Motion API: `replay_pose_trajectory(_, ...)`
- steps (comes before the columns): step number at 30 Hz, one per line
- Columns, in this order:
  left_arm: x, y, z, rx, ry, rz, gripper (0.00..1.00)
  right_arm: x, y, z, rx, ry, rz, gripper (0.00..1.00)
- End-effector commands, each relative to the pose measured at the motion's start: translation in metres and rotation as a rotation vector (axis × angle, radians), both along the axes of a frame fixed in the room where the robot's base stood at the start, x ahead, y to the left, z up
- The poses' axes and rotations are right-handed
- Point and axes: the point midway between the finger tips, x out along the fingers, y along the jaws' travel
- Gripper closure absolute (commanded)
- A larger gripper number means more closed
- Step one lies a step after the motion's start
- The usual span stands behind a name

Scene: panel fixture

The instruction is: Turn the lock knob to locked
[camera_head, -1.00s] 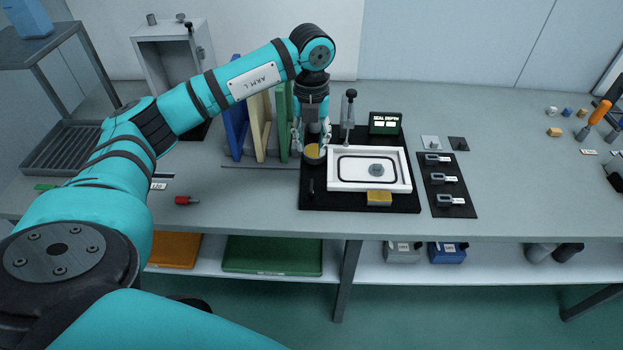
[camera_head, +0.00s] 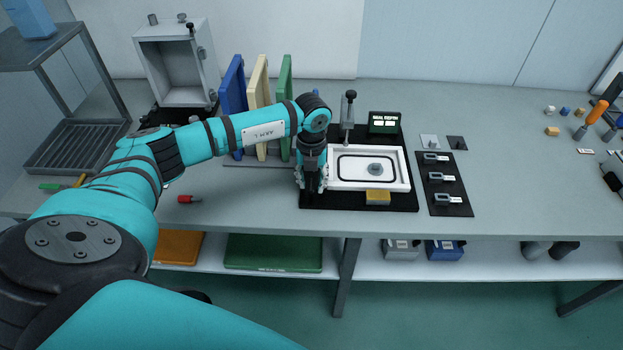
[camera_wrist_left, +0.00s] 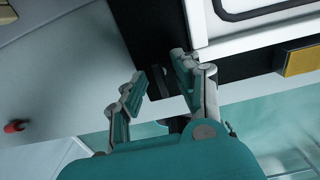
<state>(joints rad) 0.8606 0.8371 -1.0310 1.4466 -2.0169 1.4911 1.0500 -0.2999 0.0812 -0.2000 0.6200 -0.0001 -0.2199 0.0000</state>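The lock knob, a small black lever (camera_wrist_left: 160,82), shows in the left wrist view on the black base plate (camera_head: 405,200), close to its edge. My left gripper (camera_head: 312,190) points down at the left front of that plate. In the left wrist view my left gripper (camera_wrist_left: 157,72) is open, with one finger on each side of the lever and a visible gap beside it. I cannot tell whether a finger touches it. In the head view the gripper and wrist hide the lever. My right gripper is not in view.
A white framed panel (camera_head: 400,184) stands just right of the gripper, with a yellow block (camera_head: 377,198) in front. A vertical clamp post (camera_head: 348,120) and a small display (camera_head: 384,122) stand behind. A red-handled item (camera_head: 188,199) lies left. The bench front between is clear.

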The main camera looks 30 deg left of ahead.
Motion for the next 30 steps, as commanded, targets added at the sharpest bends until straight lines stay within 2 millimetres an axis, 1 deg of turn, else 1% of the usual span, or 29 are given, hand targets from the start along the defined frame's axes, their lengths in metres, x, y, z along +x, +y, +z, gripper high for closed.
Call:
replay_pose_trajectory(2, 0.000, 0.000, 0.000, 0.000, 0.000, 0.000, 0.70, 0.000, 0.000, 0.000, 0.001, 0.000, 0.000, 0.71)
replay_pose_trajectory(9, 0.000, 0.000, 0.000, 0.000, 0.000, 0.000, 1.00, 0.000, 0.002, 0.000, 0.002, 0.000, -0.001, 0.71)
replay_pose_trajectory(17, 0.000, 0.000, 0.000, 0.000, 0.000, -0.001, 1.00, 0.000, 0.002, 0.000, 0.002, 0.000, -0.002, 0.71)
replay_pose_trajectory(23, 0.000, 0.000, 0.000, 0.001, -0.001, -0.035, 1.00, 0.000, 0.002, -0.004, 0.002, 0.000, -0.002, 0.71)
replay_pose_trajectory(30, 0.001, 0.000, -0.001, 0.001, -0.003, -0.169, 1.00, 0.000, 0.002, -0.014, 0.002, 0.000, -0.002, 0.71)
